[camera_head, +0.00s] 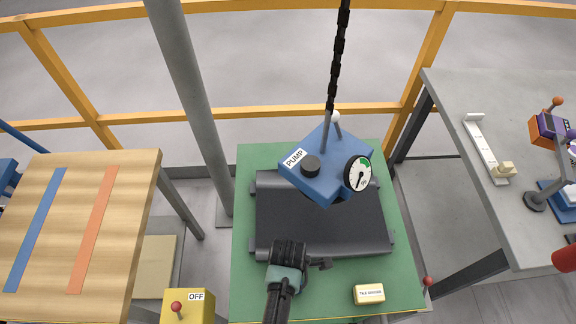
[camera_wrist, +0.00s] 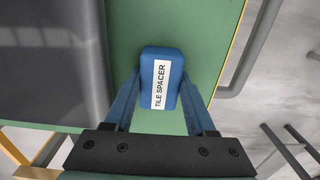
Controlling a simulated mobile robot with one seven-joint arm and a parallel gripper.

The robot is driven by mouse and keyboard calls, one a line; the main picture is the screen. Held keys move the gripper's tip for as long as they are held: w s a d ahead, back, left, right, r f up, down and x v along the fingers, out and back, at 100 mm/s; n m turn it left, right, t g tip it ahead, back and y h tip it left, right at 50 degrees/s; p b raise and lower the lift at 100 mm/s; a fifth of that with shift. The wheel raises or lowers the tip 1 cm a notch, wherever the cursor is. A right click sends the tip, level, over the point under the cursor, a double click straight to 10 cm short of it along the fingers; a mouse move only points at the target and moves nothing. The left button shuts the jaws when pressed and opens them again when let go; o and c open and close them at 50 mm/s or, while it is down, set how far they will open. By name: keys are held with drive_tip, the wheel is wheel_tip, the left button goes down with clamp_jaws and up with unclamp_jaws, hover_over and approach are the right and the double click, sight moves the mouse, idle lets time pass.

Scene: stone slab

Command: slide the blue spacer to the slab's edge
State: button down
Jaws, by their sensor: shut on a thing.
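The blue spacer (camera_wrist: 174,62), a rounded block with a white "TILE SPACER" label, is in the middle of the wrist view. My gripper (camera_wrist: 160,98) is shut on it, one blue finger on each side. In the head view my gripper (camera_head: 320,263) is over the front part of the dark grey slab-like piece (camera_head: 320,222); the spacer cannot be made out there. Below the spacer is a green surface (camera_wrist: 205,35), with its yellow-lined edge to the right in the wrist view. I cannot tell whether the spacer touches the surface.
A blue pump box (camera_head: 322,180) with a gauge hangs on a black chain over the dark piece. A cream labelled block (camera_head: 369,293) sits at the green top's front right. A yellow OFF box (camera_head: 188,308) stands at the front left. Tables flank both sides.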

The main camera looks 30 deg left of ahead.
drive_tip(key=shift+w+a+b, duration=0.3)
drive_tip(key=shift+w+a, duration=0.05)
drive_tip(key=shift+w, duration=0.2)
drive_tip(key=shift+w+a+b, duration=0.3)
drive_tip(key=shift+w+a, duration=0.05)
drive_tip(key=shift+w, duration=0.2)
drive_tip(key=shift+w+a+r, duration=0.1)
drive_tip(key=shift+w+a, duration=0.1)
drive_tip(key=shift+w, duration=0.05)
drive_tip(key=shift+w, duration=0.1)
drive_tip(key=shift+c, duration=0.8)
unclamp_jaws()
drive_tip(key=shift+w, duration=0.1)
drive_tip(key=shift+w+r, duration=0.1)
drive_tip(key=shift+r, duration=0.45)
wheel_tip(320, 180, up, 12)
drive_tip(key=shift+s+f, duration=0.15)
drive_tip(key=shift+s, duration=0.2)
